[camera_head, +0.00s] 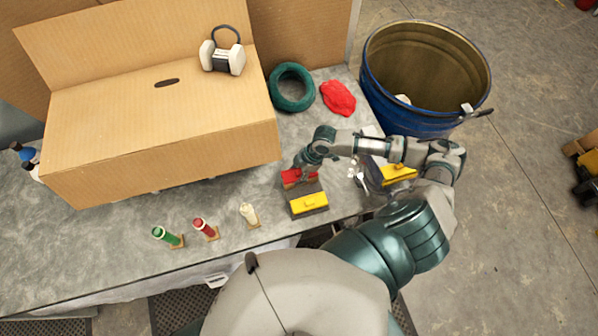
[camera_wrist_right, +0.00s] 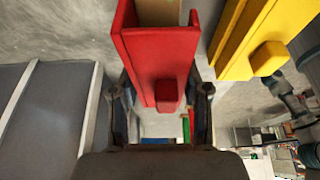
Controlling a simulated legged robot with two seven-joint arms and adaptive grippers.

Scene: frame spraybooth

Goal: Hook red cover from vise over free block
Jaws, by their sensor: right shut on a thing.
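The red cover (camera_head: 292,175) is at the far edge of a dark block (camera_head: 306,187), just beyond a yellow cover (camera_head: 309,203). My right gripper (camera_head: 303,168) is above it and shut on its knob. In the right wrist view the red cover (camera_wrist_right: 160,50) is a channel with a square knob between my fingers (camera_wrist_right: 166,95). A tan surface shows between its walls; I cannot tell whether it is fully seated. A yellow cover (camera_wrist_right: 252,40) lies beside it, apart. The vise (camera_head: 368,178) is partly hidden by my right arm. My left gripper is out of view.
Another yellow cover (camera_head: 398,173) is by the vise. A large cardboard box (camera_head: 160,150) fills the left back. A green ring (camera_head: 291,87), red cloth (camera_head: 338,97) and blue drum (camera_head: 385,100) are beyond my arm. Small bottles (camera_head: 203,228) stand near the front edge.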

